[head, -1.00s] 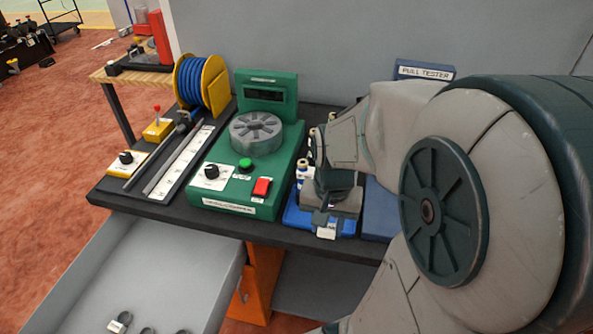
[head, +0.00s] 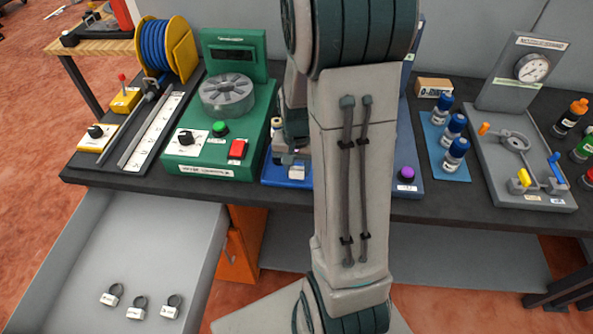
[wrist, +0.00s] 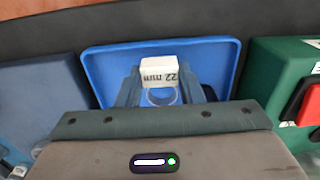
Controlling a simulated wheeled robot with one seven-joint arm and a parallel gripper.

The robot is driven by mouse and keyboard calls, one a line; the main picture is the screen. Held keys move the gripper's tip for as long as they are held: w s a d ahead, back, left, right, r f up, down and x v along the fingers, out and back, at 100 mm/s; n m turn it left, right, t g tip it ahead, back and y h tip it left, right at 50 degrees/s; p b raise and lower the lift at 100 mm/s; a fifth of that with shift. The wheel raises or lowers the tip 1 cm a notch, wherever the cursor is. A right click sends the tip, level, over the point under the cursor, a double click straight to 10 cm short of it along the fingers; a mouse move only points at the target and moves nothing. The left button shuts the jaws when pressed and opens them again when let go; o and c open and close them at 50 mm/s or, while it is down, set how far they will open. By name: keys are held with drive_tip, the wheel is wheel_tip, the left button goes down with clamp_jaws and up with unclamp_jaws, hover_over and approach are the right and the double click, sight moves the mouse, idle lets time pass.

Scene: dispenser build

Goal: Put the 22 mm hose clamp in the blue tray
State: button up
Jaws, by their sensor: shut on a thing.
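The 22 mm hose clamp is a metal ring with a white tag (wrist: 158,70) reading "22 mm" in the wrist view. My gripper (wrist: 161,94) is shut on it. The blue tray (wrist: 107,62) is behind and around the clamp in that view; whether the clamp touches its floor I cannot tell. In the head view the tray (head: 270,174) shows at the bench's front edge, mostly hidden by my arm. My gripper (head: 296,158) is over it there, with the white tag (head: 297,172) just below the fingers.
A green machine (head: 215,150) stands left of the tray. A blue unit with a purple knob (head: 407,174) is to the right. Three other tagged clamps (head: 137,307) lie in the open grey drawer (head: 150,240).

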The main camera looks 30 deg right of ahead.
drive_tip(key=shift+f, duration=1.1)
drive_tip(key=shift+f, duration=0.25)
drive_tip(key=o, duration=1)
drive_tip(key=shift+r, duration=0.1)
drive_tip(key=shift+r, duration=0.1)
